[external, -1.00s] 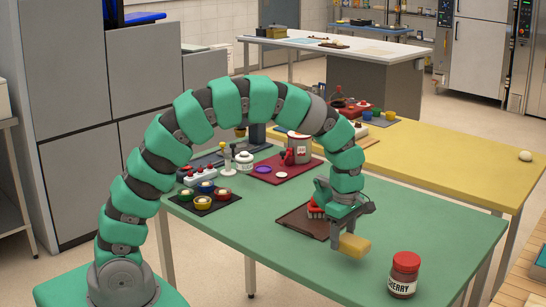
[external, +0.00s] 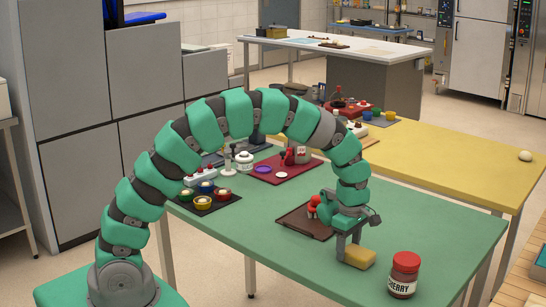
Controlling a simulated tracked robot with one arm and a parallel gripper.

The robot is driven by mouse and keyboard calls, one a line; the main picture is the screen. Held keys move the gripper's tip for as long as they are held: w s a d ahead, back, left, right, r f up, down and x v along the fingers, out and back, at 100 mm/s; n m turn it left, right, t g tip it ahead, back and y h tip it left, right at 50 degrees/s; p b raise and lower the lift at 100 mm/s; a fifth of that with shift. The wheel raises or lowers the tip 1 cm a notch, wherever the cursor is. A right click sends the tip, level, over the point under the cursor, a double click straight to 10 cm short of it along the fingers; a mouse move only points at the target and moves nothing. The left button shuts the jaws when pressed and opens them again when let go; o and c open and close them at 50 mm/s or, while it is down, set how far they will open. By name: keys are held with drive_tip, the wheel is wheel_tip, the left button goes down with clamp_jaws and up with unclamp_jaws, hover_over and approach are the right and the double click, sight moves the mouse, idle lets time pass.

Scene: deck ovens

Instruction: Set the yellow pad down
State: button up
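The yellow pad (external: 361,257) is a small yellow block near the front right of the green table (external: 430,225). It appears to rest flat on the table top, left of the cherry jar. My gripper (external: 349,248) points down at the pad's left end. One grey finger is at the pad's near left side, and the other is partly hidden behind it. I cannot tell whether the fingers still press on the pad.
A red-lidded cherry jar (external: 404,275) stands close to the right of the pad. A brown tray (external: 298,222) with red items lies behind my gripper. A dark tray of small bowls (external: 207,207) and a maroon tray (external: 262,172) are farther back. The table's right side is clear.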

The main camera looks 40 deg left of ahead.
sight(348, 247)
drive_tip(key=shift+o, duration=1.4)
wheel_tip(348, 247, up, 12)
drive_tip(key=shift+p, duration=0.45)
drive_tip(key=shift+r, duration=0.15)
